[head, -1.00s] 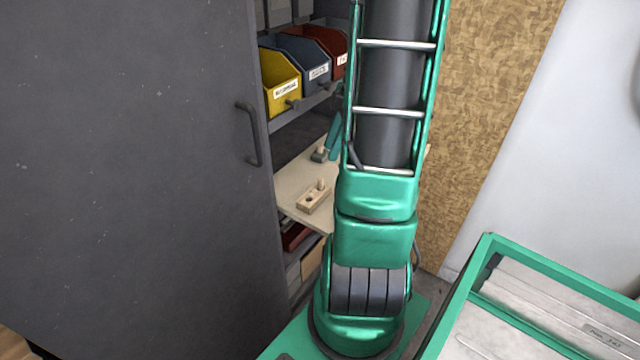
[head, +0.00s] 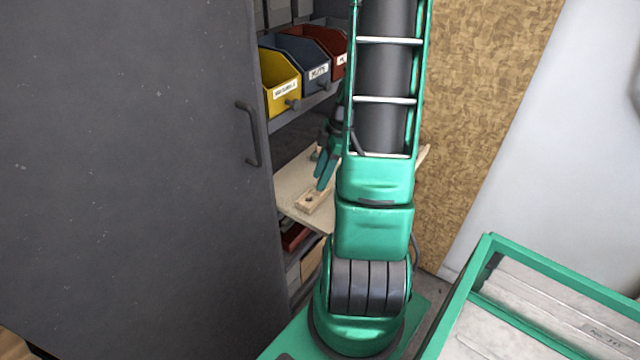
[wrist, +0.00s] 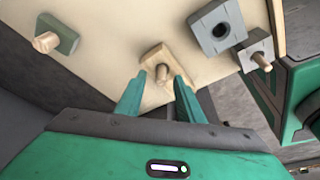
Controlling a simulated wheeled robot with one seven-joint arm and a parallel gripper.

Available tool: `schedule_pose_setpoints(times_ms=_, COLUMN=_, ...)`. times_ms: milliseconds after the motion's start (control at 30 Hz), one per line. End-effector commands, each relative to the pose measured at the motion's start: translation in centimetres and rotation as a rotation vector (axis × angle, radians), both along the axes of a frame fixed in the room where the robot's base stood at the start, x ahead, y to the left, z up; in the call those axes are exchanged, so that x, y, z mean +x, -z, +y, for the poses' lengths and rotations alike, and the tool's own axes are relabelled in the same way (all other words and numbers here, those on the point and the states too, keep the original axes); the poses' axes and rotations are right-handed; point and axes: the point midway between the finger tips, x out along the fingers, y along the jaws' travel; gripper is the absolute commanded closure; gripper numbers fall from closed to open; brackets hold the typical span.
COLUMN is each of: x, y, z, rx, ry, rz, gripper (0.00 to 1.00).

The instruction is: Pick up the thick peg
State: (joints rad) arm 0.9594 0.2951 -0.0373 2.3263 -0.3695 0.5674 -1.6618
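Three pegs show in the wrist view. A wooden peg (wrist: 161,72) stands at a pale wooden block (wrist: 152,55). Another peg (wrist: 45,41) at a green block (wrist: 67,38) looks the widest. A third peg (wrist: 262,62) is at a grey block (wrist: 256,46). I cannot tell for certain which is the thick peg. My gripper (wrist: 158,80) is open, its two green fingers either side of the middle peg, apart from it in the picture. In the head view, my gripper (head: 325,172) is over the pale block (head: 310,203) and hides its peg.
The blocks are on a pale board (head: 290,187) in the cabinet. A larger grey block with a hole (wrist: 217,27) is also there. The dark cabinet door (head: 130,170) is on the left; yellow (head: 281,85), blue and red bins are above.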

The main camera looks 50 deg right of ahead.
Motion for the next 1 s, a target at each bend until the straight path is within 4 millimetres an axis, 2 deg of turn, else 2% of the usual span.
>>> schedule_pose_setpoints(times_ms=167, x=0.0, y=0.0, z=0.0, rx=0.0, ry=0.0, rz=0.0, gripper=0.65)
schedule_pose_setpoints(times_ms=200, x=0.0, y=0.0, z=0.0, rx=0.0, ry=0.0, rz=0.0, gripper=0.68)
schedule_pose_setpoints(times_ms=333, x=0.0, y=0.0, z=0.0, rx=0.0, ry=0.0, rz=0.0, gripper=0.99)
schedule_pose_setpoints(times_ms=367, x=0.0, y=0.0, z=0.0, rx=0.0, ry=0.0, rz=0.0, gripper=1.0)
schedule_pose_setpoints(times_ms=767, x=0.0, y=0.0, z=0.0, rx=0.0, ry=0.0, rz=0.0, gripper=1.0)
schedule_pose_setpoints(times_ms=1000, x=0.1, y=-1.1, z=0.1, rx=-0.001, ry=-0.004, rz=-0.002, gripper=1.0)
